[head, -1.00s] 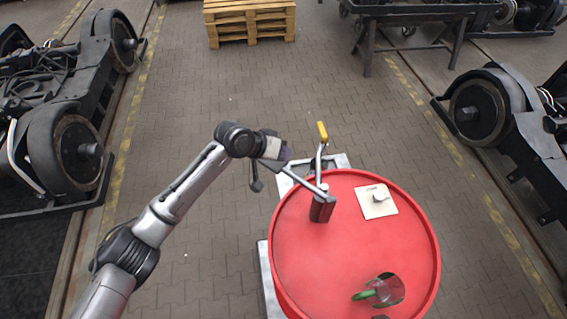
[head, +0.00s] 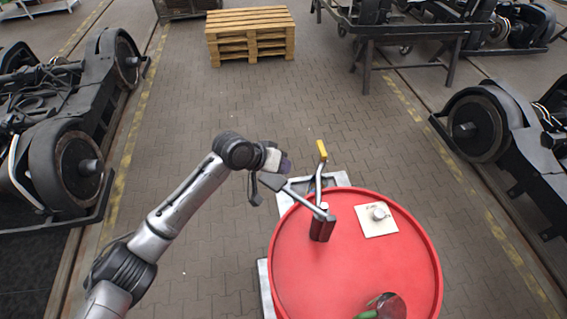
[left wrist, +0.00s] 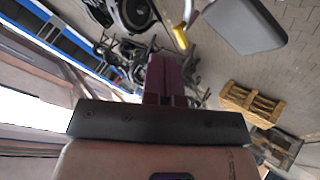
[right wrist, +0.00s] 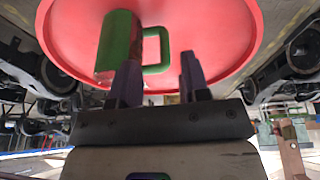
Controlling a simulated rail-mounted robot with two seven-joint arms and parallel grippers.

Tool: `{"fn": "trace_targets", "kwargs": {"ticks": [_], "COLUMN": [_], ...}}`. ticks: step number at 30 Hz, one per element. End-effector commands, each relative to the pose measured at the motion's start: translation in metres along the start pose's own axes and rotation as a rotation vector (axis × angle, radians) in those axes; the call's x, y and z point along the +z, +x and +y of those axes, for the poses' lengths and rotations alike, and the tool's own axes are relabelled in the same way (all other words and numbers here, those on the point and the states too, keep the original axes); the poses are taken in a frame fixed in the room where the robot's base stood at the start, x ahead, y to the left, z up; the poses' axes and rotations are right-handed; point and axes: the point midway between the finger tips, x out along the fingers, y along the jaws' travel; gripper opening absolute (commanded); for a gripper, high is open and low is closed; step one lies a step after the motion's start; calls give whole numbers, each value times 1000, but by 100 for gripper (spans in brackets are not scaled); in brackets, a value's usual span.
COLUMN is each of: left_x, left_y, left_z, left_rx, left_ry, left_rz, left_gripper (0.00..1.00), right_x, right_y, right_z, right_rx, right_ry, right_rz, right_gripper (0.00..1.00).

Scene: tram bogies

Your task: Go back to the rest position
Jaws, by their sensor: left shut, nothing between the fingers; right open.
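My left gripper (head: 286,164) is in the air beyond the upper left of the red drum (head: 300,275), at the end of my bent left arm. In the left wrist view its dark purple fingers (left wrist: 166,78) are together with nothing between them. My right gripper (right wrist: 158,82) is outside the head view. In the right wrist view its two fingers are apart and empty. A green mug (right wrist: 118,45) with a square handle is close beyond them, against the red drum top. I cannot tell whether a finger touches it. The mug (head: 390,305) is cut off at the bottom of the head view.
A dark block with grey bars (head: 322,228) stands on the drum near my left gripper; one bar has a yellow end (head: 321,150). A cream plate (head: 377,221) with a knob lies beside it. Bogies flank both sides. A pallet stack (head: 250,35) is behind; paving between is clear.

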Motion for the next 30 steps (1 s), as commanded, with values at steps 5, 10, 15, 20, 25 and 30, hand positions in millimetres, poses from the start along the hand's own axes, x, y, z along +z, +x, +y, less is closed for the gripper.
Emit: {"fn": "trace_targets", "kwargs": {"ticks": [5, 10, 15, 20, 25, 30], "left_x": [0, 6, 4, -25, -38, -6], "left_y": [0, 0, -16, -72, -131, -168], "left_z": [0, -5, -7, 20, 43, 38], "left_rx": [0, -28, -208, -385, -530, -637], "left_ry": [1, 83, 318, 536, 633, 596], "left_rz": [0, -37, -51, 76, 238, 359], "left_gripper": [0, 0, 0, 0, 0, 0], "right_x": [0, 0, 0, 0, 0, 0], "right_y": [0, 0, 0, 0, 0, 0], "right_z": [-1, -1, 0, 1, 2, 2], "right_rx": [-2, -2, -1, 2, 5, 6], "right_ry": [3, 2, 2, -2, -7, -8], "right_rz": [0, 0, 0, 0, -1, 0], "right_gripper": [43, 43, 43, 43, 43, 43]}}
